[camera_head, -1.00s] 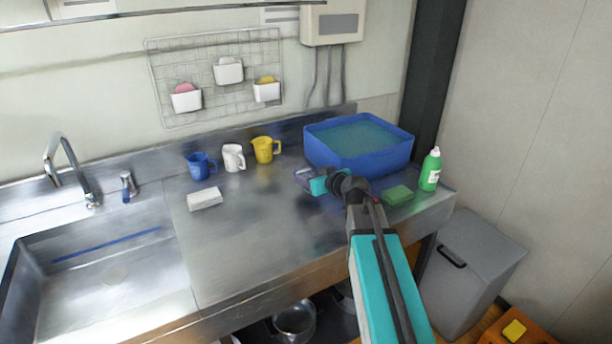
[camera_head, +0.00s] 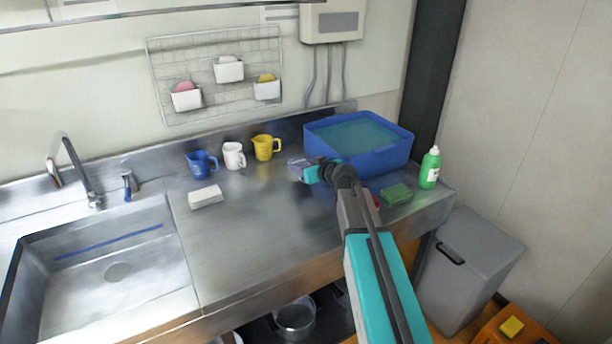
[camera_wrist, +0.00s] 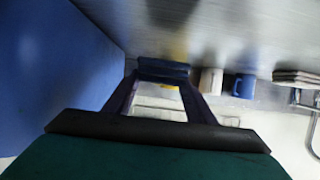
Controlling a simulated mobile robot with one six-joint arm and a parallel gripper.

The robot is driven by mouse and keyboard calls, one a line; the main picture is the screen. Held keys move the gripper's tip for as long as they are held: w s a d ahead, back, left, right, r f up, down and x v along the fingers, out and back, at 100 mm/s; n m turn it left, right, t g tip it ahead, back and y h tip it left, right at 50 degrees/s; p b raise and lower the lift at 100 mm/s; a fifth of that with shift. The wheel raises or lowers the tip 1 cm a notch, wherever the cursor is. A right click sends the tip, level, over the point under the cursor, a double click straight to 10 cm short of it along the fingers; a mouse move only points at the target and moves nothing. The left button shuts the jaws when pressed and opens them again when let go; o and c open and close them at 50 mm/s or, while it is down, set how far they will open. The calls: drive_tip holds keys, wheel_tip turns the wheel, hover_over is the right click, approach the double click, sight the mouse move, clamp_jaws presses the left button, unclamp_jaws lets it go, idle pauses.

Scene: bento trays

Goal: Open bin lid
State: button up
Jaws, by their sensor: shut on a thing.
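The grey bin (camera_head: 460,285) stands on the floor right of the counter, in the head view. Its lid (camera_head: 482,240) is down and has a dark handle (camera_head: 451,254) near its front left. My gripper (camera_head: 299,168) is over the counter, in front of the blue tub and far from the bin. In the wrist view my gripper (camera_wrist: 163,72) has its fingers closing on a narrow dark blue bar-like piece (camera_wrist: 163,68). I cannot tell what that piece is. The bin does not show in the wrist view.
A blue tub (camera_head: 370,160) of water, a green bottle (camera_head: 430,168) and a green sponge (camera_head: 397,193) stand at the counter's right end. Several mugs and a white block (camera_head: 205,197) stand left. An orange box (camera_head: 492,333) is beside the bin.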

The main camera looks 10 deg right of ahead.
drive_tip(key=shift+f, duration=0.15)
drive_tip(key=shift+f+p, duration=0.45)
drive_tip(key=shift+f, duration=1.2)
drive_tip(key=shift+f, duration=0.1)
drive_tip(key=o, duration=1.1)
drive_tip(key=shift+s+r, duration=0.1)
drive_tip(key=shift+r, duration=0.1)
drive_tip(key=shift+b+v, duration=1.15)
drive_tip(key=shift+v, duration=4.8)
